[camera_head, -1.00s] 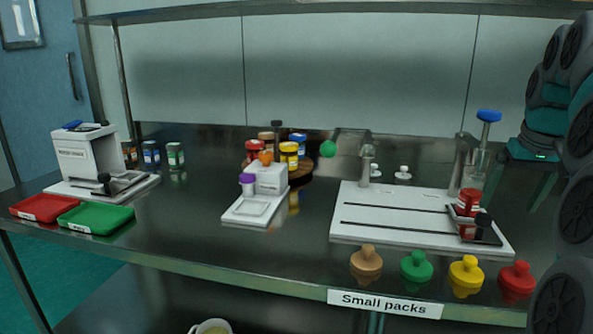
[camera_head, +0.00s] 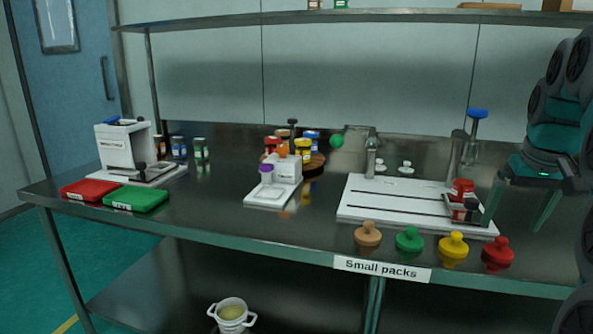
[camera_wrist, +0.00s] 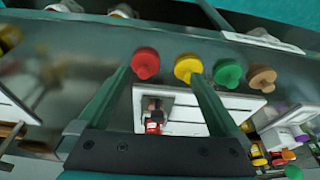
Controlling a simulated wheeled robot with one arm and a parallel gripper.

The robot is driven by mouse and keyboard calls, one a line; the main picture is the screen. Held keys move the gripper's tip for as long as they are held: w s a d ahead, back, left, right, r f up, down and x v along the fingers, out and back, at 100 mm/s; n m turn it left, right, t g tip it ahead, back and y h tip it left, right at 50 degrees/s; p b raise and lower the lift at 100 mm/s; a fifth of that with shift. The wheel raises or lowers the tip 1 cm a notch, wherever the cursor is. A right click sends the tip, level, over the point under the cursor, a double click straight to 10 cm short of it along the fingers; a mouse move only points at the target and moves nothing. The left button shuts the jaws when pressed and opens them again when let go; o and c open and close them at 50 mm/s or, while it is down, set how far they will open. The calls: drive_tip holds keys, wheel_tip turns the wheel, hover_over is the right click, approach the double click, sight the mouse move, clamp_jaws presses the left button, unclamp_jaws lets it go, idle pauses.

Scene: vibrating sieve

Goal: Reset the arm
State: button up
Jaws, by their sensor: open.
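My gripper (camera_head: 519,215) is at the right of the head view, above the right part of the bench. Its two fingers hang down, spread apart. In the wrist view my gripper (camera_wrist: 158,78) is open with nothing held between the fingers. A red-lidded jar (camera_head: 462,188) stands at the right end of the white sieve board (camera_head: 390,212), left of my gripper. In the wrist view the jar (camera_wrist: 154,122) appears beyond and between the fingers, apart from them.
Brown (camera_head: 368,234), green (camera_head: 409,239), yellow (camera_head: 453,245) and red (camera_head: 497,252) knobbed pieces line the bench's front edge. A blue-topped post (camera_head: 477,114) rises behind the board. Red (camera_head: 88,190) and green (camera_head: 136,199) trays lie far left. A shelf (camera_head: 350,18) runs overhead.

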drive_tip(key=s+a+f+n+g, duration=0.1)
drive_tip(key=s+a+f, duration=0.4)
drive_tip(key=a, duration=0.3)
drive_tip(key=s+a+f+n+g, duration=0.1)
drive_tip(key=s+a+f, duration=0.4)
drive_tip(key=a, duration=0.4)
drive_tip(key=s+a+f+g, duration=0.1)
drive_tip(key=s+a+f, duration=0.2)
drive_tip(key=s+f, duration=0.4)
drive_tip(key=s+a+f+g, duration=0.1)
drive_tip(key=s+a+f, duration=0.3)
drive_tip(key=s+f, duration=0.3)
drive_tip(key=s, duration=0.4)
drive_tip(key=shift+s+a+f+n+g+y, duration=0.2)
drive_tip(key=shift+a+n+g+y, duration=0.1)
drive_tip(key=shift+n+g, duration=0.1)
drive_tip(key=shift+d, duration=0.15)
